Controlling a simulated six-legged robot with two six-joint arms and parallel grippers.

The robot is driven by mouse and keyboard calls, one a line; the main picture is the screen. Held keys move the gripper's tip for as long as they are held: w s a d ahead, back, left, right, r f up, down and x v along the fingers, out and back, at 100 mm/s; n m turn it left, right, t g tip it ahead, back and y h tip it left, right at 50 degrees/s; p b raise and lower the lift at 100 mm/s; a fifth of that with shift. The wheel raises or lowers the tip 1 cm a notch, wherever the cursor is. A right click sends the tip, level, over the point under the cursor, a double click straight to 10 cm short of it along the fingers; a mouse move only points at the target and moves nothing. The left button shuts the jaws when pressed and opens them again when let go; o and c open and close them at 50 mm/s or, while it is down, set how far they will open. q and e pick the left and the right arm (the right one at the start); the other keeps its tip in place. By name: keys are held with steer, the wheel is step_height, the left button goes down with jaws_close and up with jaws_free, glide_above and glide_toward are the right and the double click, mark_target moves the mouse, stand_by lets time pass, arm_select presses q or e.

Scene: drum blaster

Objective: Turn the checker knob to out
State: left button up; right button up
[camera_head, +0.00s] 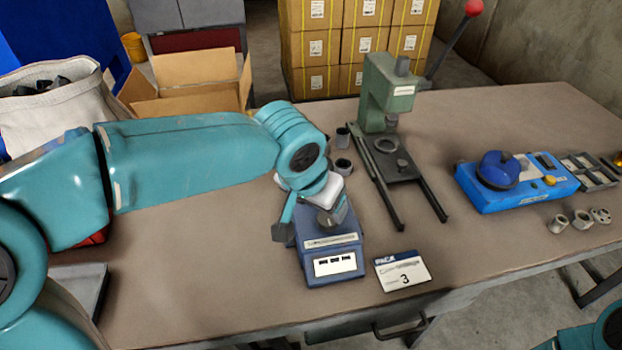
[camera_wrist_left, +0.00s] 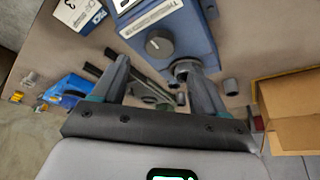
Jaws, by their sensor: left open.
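The checker (camera_head: 331,258), a dark blue box with a white label plate on its front, stands near the table's front edge. In the wrist view the checker (camera_wrist_left: 185,22) is at the top, with a round grey knob (camera_wrist_left: 159,43) on its face. My left gripper (camera_head: 308,222) is over the checker and partly hides its top in the head view. In the wrist view my left gripper (camera_wrist_left: 157,66) is open and empty. The knob appears between and beyond its fingertips, and I see no contact. I cannot read the knob's setting. My right gripper is out of view.
A green press (camera_head: 386,95) with a red-tipped lever stands behind the checker. A white card marked 3 (camera_head: 402,271) lies to its right. A bright blue device (camera_head: 530,190) and small metal parts (camera_head: 582,219) are at the right. A cardboard box (camera_head: 190,82) is behind.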

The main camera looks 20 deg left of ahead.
arm_select(q)
steer(key=p+v, duration=0.1)
steer(key=v, duration=0.8)
steer(key=shift+f, duration=0.1)
